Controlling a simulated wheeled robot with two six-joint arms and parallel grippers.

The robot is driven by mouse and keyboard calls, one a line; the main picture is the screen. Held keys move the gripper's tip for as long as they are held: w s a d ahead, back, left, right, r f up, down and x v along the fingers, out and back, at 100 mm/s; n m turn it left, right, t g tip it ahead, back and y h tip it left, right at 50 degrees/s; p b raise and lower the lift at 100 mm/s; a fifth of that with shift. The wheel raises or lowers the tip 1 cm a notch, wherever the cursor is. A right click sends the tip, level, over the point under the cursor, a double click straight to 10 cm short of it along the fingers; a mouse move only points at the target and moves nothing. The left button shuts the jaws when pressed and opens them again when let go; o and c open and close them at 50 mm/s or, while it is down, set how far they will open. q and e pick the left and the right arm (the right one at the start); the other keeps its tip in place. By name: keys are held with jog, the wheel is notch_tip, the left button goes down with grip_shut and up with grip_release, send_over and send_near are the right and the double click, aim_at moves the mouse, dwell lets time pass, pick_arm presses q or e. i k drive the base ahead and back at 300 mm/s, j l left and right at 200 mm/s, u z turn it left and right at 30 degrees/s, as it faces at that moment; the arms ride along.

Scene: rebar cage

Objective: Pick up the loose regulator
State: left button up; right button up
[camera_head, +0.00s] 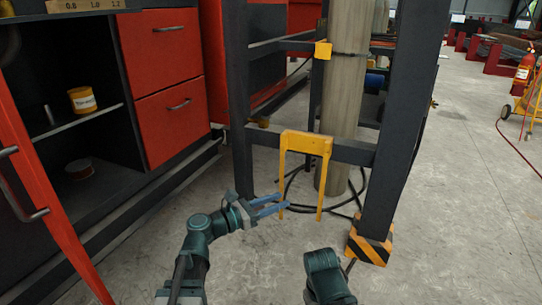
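I cannot make out a loose regulator in the head view. A grey gas cylinder (343,95) stands upright in a dark metal rack (239,100). A yellow U-shaped bracket (306,145) hangs on the rack's crossbar with its two legs pointing down. My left gripper (284,202) is in front of the bracket's left leg, low over the floor. Its two blue fingers are apart with nothing visible between them. Whether they touch the leg cannot be told. My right arm shows as a dark teal link at bottom centre; its fingers are not visible.
Black hose (345,205) lies around the cylinder's foot. A striped post foot (369,246) stands at right. Concrete floor (455,210) is clear.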

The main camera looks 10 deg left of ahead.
aim_at(263, 121)
jog(key=i+l+u, duration=0.2)
jog(key=i, duration=0.3)
jog(key=i+u, duration=0.15)
jog(key=i, duration=0.3)
jog(key=i+l+u, duration=0.2)
jog(key=i, duration=0.25)
jog(key=i+l+u, duration=0.15)
jog(key=i+l, duration=0.2)
jog(key=i, duration=0.1)
